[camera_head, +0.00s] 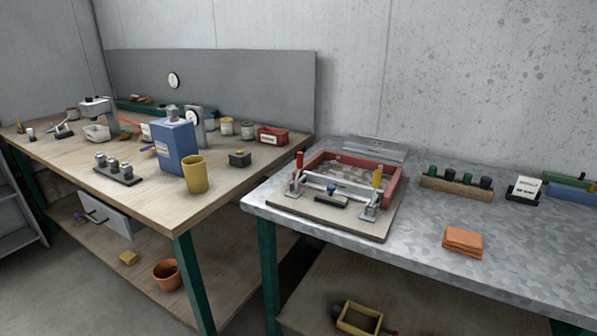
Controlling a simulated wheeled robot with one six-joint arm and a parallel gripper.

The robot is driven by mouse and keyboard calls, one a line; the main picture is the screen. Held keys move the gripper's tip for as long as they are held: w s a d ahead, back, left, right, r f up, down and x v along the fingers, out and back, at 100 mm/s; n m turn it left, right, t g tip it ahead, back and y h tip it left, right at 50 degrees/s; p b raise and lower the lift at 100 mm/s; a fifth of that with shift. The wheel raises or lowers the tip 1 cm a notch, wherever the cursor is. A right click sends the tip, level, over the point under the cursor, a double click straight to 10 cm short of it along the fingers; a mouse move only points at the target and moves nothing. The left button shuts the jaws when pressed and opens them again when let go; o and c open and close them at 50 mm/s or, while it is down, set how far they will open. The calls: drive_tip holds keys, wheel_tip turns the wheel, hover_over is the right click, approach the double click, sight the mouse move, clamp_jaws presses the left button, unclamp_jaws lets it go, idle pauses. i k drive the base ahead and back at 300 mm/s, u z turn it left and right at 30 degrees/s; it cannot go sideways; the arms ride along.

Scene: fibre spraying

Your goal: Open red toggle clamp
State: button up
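A toggle clamp with a red handle (299,162) stands at the front left of a red frame (395,185) on the metal table. Its handle points up. A second toggle clamp with a yellow handle (377,179) stands at the front right, its handle also upright. A bar (338,184) runs between the two clamps along the frame's front. A board (290,204) lies under the frame and clamps. Whether each clamp presses on the frame is too small to tell. My gripper is not in view.
Orange cloths (463,241) lie on the metal table (500,260), right of the board, with free room around them. A wooden rack (456,187) stands behind. The wooden bench (150,205) at left holds a blue box (175,147) and yellow cup (195,175).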

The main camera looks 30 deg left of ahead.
sight(300, 159)
drive_tip(key=k, duration=0.55)
drive_tip(key=u, duration=0.8)
drive_tip(key=i, duration=1.65)
drive_tip(key=z, duration=0.65)
